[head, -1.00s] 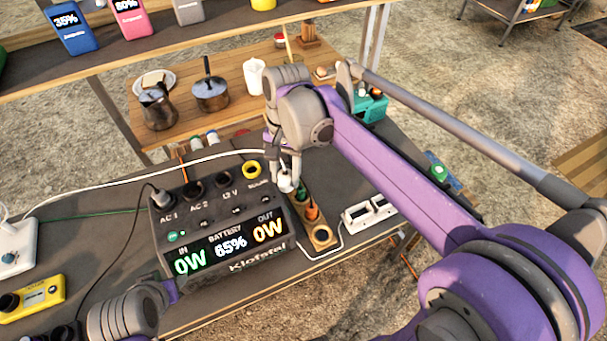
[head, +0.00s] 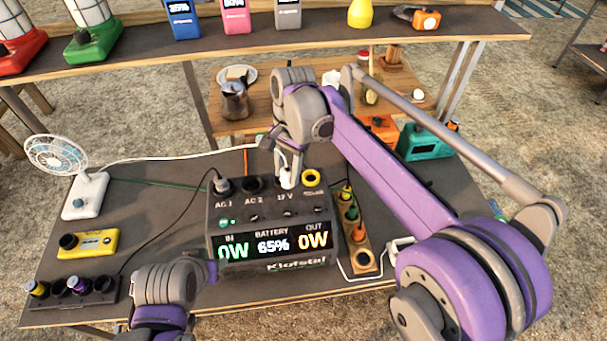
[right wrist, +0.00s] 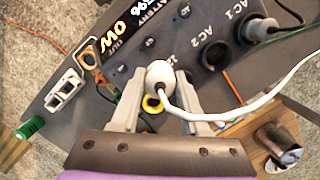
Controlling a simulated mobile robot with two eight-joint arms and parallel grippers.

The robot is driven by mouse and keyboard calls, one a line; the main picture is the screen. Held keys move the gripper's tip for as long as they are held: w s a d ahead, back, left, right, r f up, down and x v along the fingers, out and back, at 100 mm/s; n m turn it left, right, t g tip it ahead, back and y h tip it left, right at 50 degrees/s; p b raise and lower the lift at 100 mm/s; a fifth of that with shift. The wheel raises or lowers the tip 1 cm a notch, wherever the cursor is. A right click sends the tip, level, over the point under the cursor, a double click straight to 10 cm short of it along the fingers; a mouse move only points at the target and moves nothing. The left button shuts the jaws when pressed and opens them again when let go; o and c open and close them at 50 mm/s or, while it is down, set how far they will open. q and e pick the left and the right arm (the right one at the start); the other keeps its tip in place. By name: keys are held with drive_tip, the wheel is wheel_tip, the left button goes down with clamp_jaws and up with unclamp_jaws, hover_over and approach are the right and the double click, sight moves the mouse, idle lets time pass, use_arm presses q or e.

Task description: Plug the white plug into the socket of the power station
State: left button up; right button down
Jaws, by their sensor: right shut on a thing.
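The power station (head: 235,240) stands on the table, its sockets on its top face and its screen reading 65%. My right gripper (head: 287,168) is shut on the white plug (head: 287,180), above the rear of the station by the 12 V label. In the right wrist view the plug (right wrist: 160,78) sits between the two fingers, its white cable running to the right. It hides the socket behind it; whether it touches is unclear. The AC 2 socket (head: 252,185) is empty beside it. My left arm's end (head: 208,270) is low at the station's front left; its fingers cannot be made out.
A wooden strip with coloured plugs (head: 362,258) lies right of the station. A shelf (head: 300,48) with lamps and packs runs behind.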

use_arm(q)
drive_tip(key=shift+w+r+p, duration=0.35)
drive_tip(key=shift+r+p, duration=0.05)
drive_tip(key=shift+r, duration=0.2)
drive_tip(key=shift+w+r+p, duration=0.35)
drive_tip(key=shift+r, duration=0.2)
use_arm(e)
drive_tip(key=w+a, duration=0.5)
drive_tip(key=a, duration=0.5)
drive_tip(key=shift+w, duration=0.25)
use_arm(q)
drive_tip(key=shift+f, duration=0.1)
use_arm(e)
drive_tip(key=shift+f, duration=0.15)
wheel_tip(320, 180, down, 3)
drive_tip(key=shift+f+b, duration=0.1)
drive_tip(key=shift+b, duration=0.6)
drive_tip(key=shift+f, duration=0.5)
use_arm(q)
drive_tip(key=shift+s+f, duration=0.8)
drive_tip(key=shift+f, duration=0.35)
